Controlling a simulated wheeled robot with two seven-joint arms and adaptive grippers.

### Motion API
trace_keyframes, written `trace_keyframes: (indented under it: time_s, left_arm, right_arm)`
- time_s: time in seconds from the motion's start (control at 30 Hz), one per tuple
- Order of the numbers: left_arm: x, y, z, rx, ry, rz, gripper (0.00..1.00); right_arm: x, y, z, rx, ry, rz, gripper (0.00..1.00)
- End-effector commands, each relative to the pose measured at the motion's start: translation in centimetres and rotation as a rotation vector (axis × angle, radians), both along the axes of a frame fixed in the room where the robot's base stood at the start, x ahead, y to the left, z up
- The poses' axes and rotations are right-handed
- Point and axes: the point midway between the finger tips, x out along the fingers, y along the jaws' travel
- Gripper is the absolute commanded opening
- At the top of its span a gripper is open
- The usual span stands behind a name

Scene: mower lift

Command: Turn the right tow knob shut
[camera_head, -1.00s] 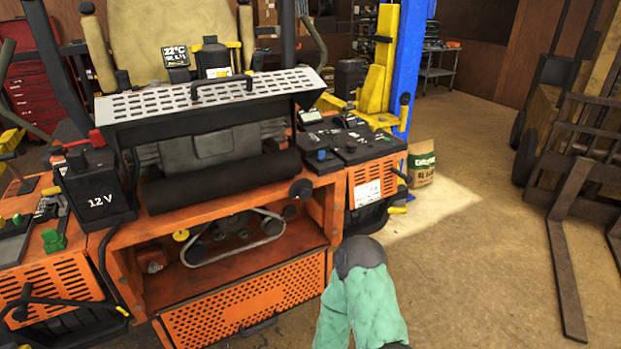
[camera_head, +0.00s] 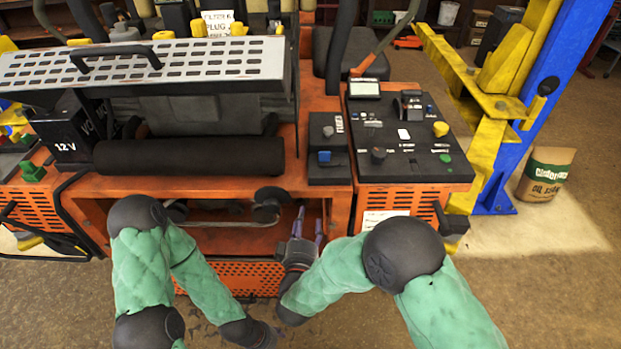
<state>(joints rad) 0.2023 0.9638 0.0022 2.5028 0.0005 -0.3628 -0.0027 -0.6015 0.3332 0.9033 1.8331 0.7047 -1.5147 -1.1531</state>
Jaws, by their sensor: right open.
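My right gripper (camera_head: 309,224) is open, its two dark fingers pointing up and apart, in front of the right end of the orange mower's open bay (camera_head: 228,221). Nothing shows between its fingers. A dark round part (camera_head: 271,199) is in the upper right of the bay, left of the fingers; I cannot tell whether it is the right tow knob. No knob clearly marked as a tow knob shows, and the bay's inside is partly hidden by my arms. My left arm ends low in the middle of the view, and its gripper does not show.
A control panel (camera_head: 405,168) with a yellow knob (camera_head: 440,129) and a green knob (camera_head: 445,158) lies above and right of the bay. A black roller (camera_head: 190,156) runs above the bay. A blue lift post (camera_head: 566,65) stands right, beside a paper sack (camera_head: 546,173). Floor is clear at lower right.

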Motion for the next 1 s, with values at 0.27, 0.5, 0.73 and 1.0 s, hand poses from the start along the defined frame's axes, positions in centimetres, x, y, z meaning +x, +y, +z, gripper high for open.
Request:
trace_keyframes:
  time_s: [0.27,0.5,0.73,1.0]
  left_arm:
    - [-0.1,0.0,-0.6,0.000,0.001,0.001,0.58]
    - [-0.1,0.0,-1.9,0.000,0.001,0.001,0.58]
    - [-0.1,0.0,-2.7,0.000,0.001,0.001,0.58]
    - [0.0,0.0,-3.0,0.000,0.001,0.000,0.58]
  right_arm:
    - [1.6,0.0,1.0,-0.028,-0.036,-0.016,0.58]
    - [5.9,-0.5,0.9,-0.026,-0.035,-0.016,0.58]
    - [9.1,-0.8,0.9,-0.027,-0.035,-0.012,0.58]
    - [10.4,-0.9,1.0,-0.028,-0.033,-0.011,0.58]
